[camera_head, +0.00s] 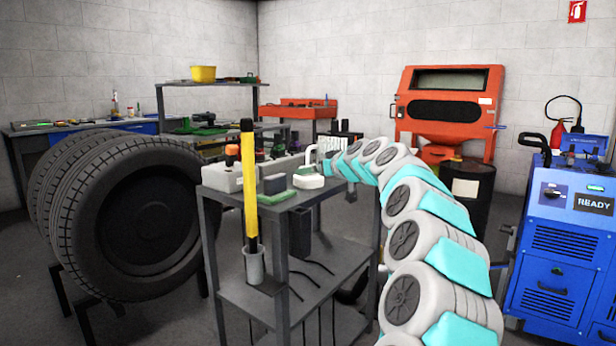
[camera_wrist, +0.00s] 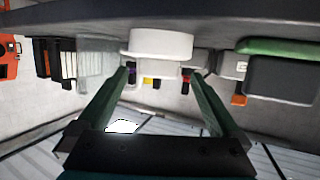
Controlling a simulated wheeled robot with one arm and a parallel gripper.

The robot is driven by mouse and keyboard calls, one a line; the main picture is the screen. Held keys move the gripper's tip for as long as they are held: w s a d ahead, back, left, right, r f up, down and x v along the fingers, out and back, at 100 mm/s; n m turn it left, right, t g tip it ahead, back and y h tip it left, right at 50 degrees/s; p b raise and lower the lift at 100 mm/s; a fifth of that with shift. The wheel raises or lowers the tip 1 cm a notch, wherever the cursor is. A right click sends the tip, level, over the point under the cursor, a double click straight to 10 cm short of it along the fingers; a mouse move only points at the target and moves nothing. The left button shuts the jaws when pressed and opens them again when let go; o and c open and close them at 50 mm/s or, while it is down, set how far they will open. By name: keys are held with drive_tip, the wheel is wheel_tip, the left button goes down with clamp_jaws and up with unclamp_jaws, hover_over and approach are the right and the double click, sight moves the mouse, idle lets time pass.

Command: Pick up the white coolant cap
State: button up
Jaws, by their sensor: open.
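The white coolant cap (camera_wrist: 160,44) is a short round piece with a wider rim, seen in the wrist view at the edge of a dark grey surface. In the head view a white rounded piece, likely the cap (camera_head: 309,180), sits on the grey cart's top (camera_head: 333,190). My gripper (camera_wrist: 158,76) is open, with its two dark green fingers reaching toward the cap from either side. The cap appears between or just beyond the fingertips; I cannot tell whether they touch it. In the head view the fingers are small and hard to make out.
On the cart, a dark block with a green base (camera_head: 275,185) and a grey box (camera_head: 222,176) stand left of the cap. A yellow-and-black tool (camera_head: 249,190) stands upright at the cart's front. Large tyres (camera_head: 135,220) are left; a blue machine (camera_head: 560,240) is right.

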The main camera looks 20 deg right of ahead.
drive_tip(key=shift+p+x, duration=0.5)
drive_tip(key=shift+x, duration=2)
drive_tip(key=shift+d, duration=0.1)
drive_tip(key=shift+f, duration=0.15)
drive_tip(key=c, duration=1.3)
drive_tip(key=shift+c, duration=0.2)
drive_tip(key=shift+r, duration=1.85)
drive_tip(key=d+f+b+v, duration=0.1)
drive_tip(key=f+b+v, duration=0.1)
drive_tip(key=v, duration=1.4)
drive_tip(key=shift+s+f+b, duration=0.3)
drive_tip(key=shift+f, duration=0.15)
